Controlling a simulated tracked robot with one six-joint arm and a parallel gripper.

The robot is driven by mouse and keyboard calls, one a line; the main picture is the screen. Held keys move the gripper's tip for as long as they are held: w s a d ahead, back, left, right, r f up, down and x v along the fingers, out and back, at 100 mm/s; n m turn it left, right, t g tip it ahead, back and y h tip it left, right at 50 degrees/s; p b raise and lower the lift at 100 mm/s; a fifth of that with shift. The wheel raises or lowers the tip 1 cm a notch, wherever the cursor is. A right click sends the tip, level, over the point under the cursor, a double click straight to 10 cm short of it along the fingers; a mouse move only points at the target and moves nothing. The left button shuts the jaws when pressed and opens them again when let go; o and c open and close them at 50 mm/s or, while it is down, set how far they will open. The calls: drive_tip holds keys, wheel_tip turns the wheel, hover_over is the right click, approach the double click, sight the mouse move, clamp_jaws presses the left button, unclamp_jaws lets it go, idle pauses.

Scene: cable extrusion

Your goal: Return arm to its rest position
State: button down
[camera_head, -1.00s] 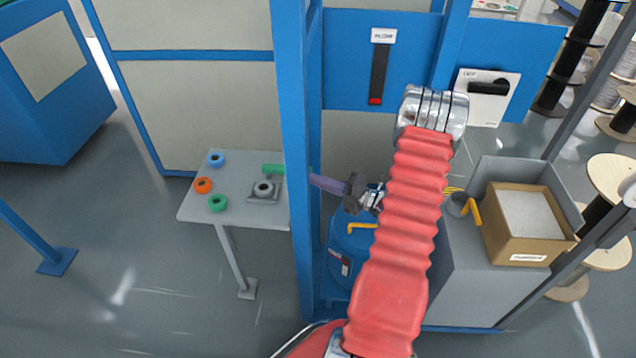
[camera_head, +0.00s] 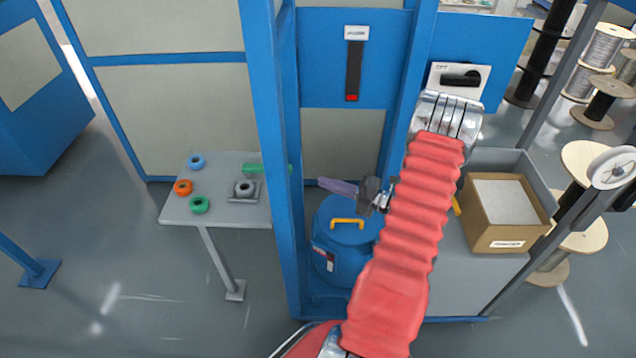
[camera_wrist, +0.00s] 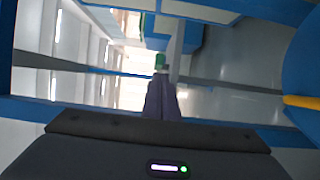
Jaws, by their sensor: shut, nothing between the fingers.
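My red-sleeved arm stretches up and forward through the middle of the head view, bent at its silver joint. My gripper (camera_head: 338,187) shows left of the sleeve, its purple fingers pointing left toward the blue post, above the blue drum. In the wrist view the purple fingers (camera_wrist: 162,100) are together with nothing between them. A green cylinder (camera_wrist: 160,61) appears beyond the fingertips there. In the head view a green cylinder (camera_head: 252,168) lies at the back of the small grey table, past the post. Part of the wrist is hidden behind my arm.
The grey table (camera_head: 222,214) bears blue, orange and green rings and a grey ring on a block. A blue post (camera_head: 268,130) stands between table and gripper. The blue drum (camera_head: 345,240) is below. A cardboard box (camera_head: 507,237) stands right of my arm.

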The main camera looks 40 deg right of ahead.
drive_tip(key=shift+s+d, duration=0.1)
drive_tip(key=shift+s, duration=0.2)
idle(0.4)
